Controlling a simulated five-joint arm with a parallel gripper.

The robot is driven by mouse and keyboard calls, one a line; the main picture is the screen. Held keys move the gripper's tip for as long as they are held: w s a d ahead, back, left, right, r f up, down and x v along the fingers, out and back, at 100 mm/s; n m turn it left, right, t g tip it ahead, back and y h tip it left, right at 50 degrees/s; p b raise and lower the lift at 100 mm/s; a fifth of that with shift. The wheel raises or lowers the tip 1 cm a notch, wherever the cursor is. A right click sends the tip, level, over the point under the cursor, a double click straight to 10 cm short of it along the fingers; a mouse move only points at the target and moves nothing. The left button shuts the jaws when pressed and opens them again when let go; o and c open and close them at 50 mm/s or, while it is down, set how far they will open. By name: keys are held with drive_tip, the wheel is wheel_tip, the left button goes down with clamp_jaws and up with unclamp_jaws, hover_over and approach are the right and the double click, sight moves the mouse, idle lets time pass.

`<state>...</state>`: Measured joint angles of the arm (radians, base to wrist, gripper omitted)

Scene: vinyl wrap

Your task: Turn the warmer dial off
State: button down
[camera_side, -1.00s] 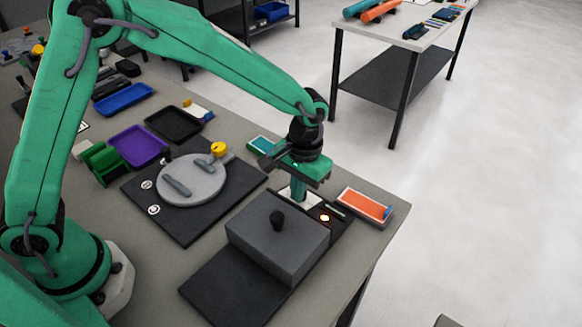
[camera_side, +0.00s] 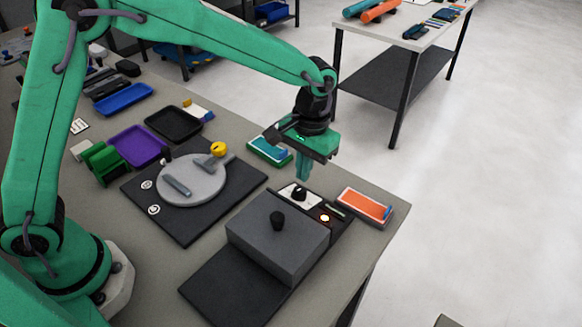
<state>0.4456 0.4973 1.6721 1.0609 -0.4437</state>
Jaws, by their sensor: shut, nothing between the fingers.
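The warmer (camera_side: 278,240) is a dark grey box with a black knob on its lid, standing on a black base at the front of the table. Its control strip lies along the far side. The dial (camera_side: 299,194) is a black knob on a white plate at the left end of that strip. The dial's exact pointer direction is too small to tell.
An orange-topped tray (camera_side: 365,206) lies right of the strip, near the table edge. A teal-topped tray (camera_side: 268,150) lies behind my gripper. A grey round plate (camera_side: 195,180) on a black mat is to the left. Purple (camera_side: 137,146) and black (camera_side: 173,123) trays lie further back.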

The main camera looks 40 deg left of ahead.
sight(299, 193)
drive_tip(key=shift+w+r, duration=0.1)
drive_tip(key=shift+r, duration=0.25)
drive_tip(key=shift+w+a+r, duration=0.2)
drive_tip(key=shift+a, duration=0.5)
drive_tip(key=shift+w+a+r, duration=0.15)
drive_tip(key=shift+w+a, duration=0.05)
drive_tip(key=shift+a, duration=0.45)
drive_tip(key=shift+f, duration=0.15)
drive_tip(key=shift+s+f, duration=0.4)
drive_tip(key=shift+f, duration=0.65)
drive_tip(key=shift+s+f, duration=0.4)
drive_tip(key=shift+f, duration=0.65)
drive_tip(key=shift+s+f, duration=0.4)
drive_tip(key=shift+f, duration=0.65)
drive_tip(key=shift+w+d, duration=0.1)
drive_tip(key=shift+w, duration=0.05)
drive_tip(key=shift+d, duration=0.7)
drive_tip(key=shift+d, duration=0.45)
